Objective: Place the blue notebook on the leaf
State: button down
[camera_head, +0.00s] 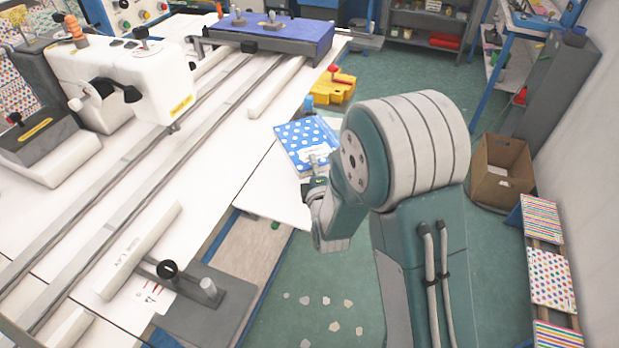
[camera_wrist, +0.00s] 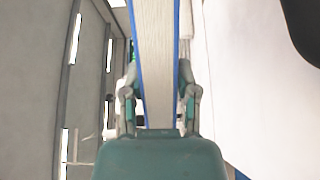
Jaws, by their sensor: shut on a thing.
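The blue notebook (camera_head: 300,135) has white dots and a pale label. My gripper (camera_head: 318,172) is shut on its near edge. In the wrist view the notebook (camera_wrist: 156,60) stands edge-on between the two fingers of my gripper (camera_wrist: 160,104), its pages showing between blue covers. The leaf looks to be the plain white panel (camera_head: 262,192) on the right side of the machine table. In the head view the notebook overlaps the leaf's far end; I cannot tell whether they touch. A white surface (camera_wrist: 250,90), probably the leaf, lies right of the notebook in the wrist view.
A white sewing machine (camera_head: 125,75) stands on the long table with rails. A yellow object (camera_head: 334,86) sits beyond the notebook. A cardboard box (camera_head: 500,170) stands on the green floor at right. Pale scraps (camera_head: 334,327) lie on the floor below.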

jog(key=shift+s+a+f, duration=0.1)
jog(key=shift+a+f, duration=0.15)
jog(key=shift+f, duration=0.7)
jog(key=shift+s+a+f, duration=0.1)
jog(key=shift+a+f, duration=0.15)
jog(key=shift+f, duration=0.7)
jog(key=shift+f, duration=0.1)
jog(key=shift+d+f, duration=0.1)
jog(key=shift+c, duration=1.8)
grip_release()
jog(key=shift+f, duration=0.1)
jog(key=shift+r, duration=0.25)
